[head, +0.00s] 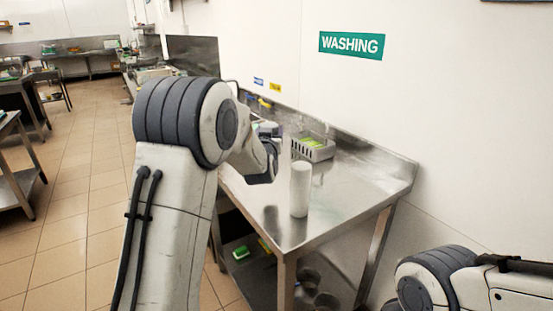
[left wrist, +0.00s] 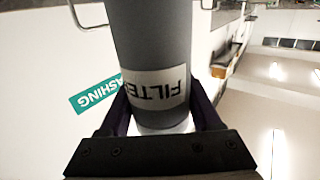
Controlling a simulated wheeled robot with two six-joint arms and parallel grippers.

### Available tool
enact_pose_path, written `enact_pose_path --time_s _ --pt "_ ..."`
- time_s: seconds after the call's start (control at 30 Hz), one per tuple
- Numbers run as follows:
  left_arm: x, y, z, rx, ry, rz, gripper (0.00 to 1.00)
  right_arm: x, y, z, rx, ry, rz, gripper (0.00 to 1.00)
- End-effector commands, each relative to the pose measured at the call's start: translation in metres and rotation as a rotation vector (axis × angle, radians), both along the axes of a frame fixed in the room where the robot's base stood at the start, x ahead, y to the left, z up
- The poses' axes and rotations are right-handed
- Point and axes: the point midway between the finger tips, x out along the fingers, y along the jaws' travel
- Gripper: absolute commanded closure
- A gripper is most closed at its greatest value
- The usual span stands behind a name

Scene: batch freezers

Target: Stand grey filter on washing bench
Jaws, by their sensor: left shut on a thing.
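The grey filter (left wrist: 152,35) is a dark grey cylinder with a pale FILTER label, seen in the left wrist view. My left gripper (left wrist: 162,108) is shut on it, with one finger on each side near the label. The filter's far end runs out of the frame, and I cannot make the filter out in the head view. The steel washing bench (head: 357,190) stands under the green WASHING sign (head: 351,45). My left arm reaches over its left side, and its fingers are hidden there. My right gripper is out of view.
A white cylinder (head: 300,190) stands upright on the bench near its front edge. A grey basket (head: 313,147) with green items sits behind it against the wall. The bench top to their right is clear. Pots (head: 326,301) stand on the lower shelf.

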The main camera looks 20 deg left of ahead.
Motion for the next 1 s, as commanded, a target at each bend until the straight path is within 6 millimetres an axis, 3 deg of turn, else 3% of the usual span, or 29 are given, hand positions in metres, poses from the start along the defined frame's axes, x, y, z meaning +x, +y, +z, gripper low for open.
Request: enact_pose_path --time_s 0.1,0.5,0.9,0.93,1.0 --pt "0.001 -0.002 -0.022 0.001 0.001 -0.002 1.00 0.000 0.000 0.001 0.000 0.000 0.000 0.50" --pt "0.000 0.001 -0.068 0.001 0.000 0.000 1.00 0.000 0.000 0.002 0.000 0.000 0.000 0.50" --pt "-0.001 0.002 -0.074 0.001 -0.003 0.002 1.00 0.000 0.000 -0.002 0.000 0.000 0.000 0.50" --pt "-0.001 0.002 -0.074 0.000 0.000 0.002 0.28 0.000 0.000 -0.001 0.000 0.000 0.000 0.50" --pt "-0.001 0.002 -0.074 0.000 0.001 0.002 0.05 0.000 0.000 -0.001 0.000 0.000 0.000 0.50"
